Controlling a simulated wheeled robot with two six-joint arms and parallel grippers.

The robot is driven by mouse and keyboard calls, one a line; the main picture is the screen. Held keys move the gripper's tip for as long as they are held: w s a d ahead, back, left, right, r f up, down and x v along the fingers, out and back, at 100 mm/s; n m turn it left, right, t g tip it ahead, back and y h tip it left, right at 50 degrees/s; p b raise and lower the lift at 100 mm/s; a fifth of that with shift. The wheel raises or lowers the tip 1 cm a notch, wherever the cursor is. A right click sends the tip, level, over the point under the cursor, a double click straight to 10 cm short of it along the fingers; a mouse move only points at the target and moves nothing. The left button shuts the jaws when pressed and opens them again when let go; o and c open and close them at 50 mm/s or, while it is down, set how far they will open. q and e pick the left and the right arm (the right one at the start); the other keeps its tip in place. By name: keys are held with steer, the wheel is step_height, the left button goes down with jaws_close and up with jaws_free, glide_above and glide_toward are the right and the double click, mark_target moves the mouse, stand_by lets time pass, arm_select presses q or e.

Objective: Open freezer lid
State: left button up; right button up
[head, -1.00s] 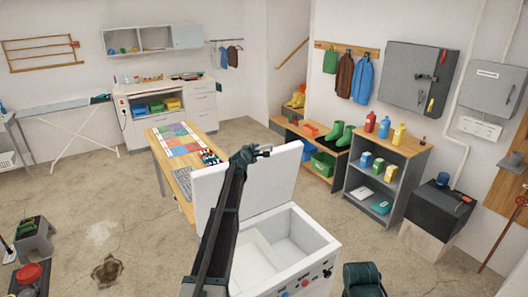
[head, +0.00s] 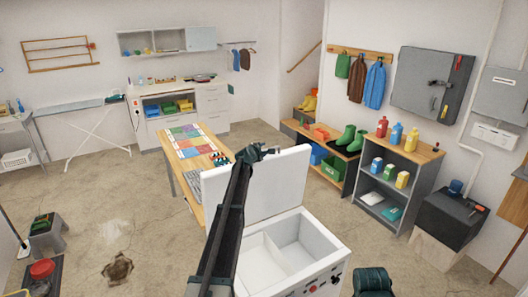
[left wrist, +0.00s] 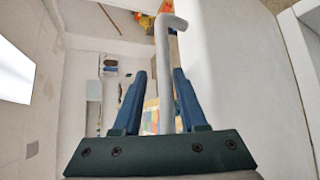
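The freezer (head: 325,268) is a white chest at the bottom centre of the head view, and its two-part interior shows. Its white lid (head: 282,183) stands raised, roughly upright, at the back. My left gripper (head: 262,150) is at the lid's top edge, with my arm crossing in front of the lid's left part. In the left wrist view, the two blue fingers (left wrist: 160,75) are apart, with a pale bent handle bar (left wrist: 166,60) between them. The white lid panel (left wrist: 225,80) fills the area beside the right finger.
A wooden table (head: 203,163) with a coloured board stands behind the lid at left. A low shelf (head: 375,205) with bottles and a dark box (head: 452,218) are to the right.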

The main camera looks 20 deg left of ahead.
arm_select(q)
steer(key=shift+s+d, duration=0.15)
steer(key=shift+s, duration=0.05)
steer(key=shift+s+r, duration=0.1)
steer(key=shift+s, duration=0.3)
steer(key=a+p+v, duration=0.1)
steer(key=p+v, duration=0.3)
steer(key=v, duration=0.8)
steer(key=shift+s+d+r, duration=0.2)
steer(key=shift+s+d, duration=0.1)
steer(key=shift+d, duration=0.15)
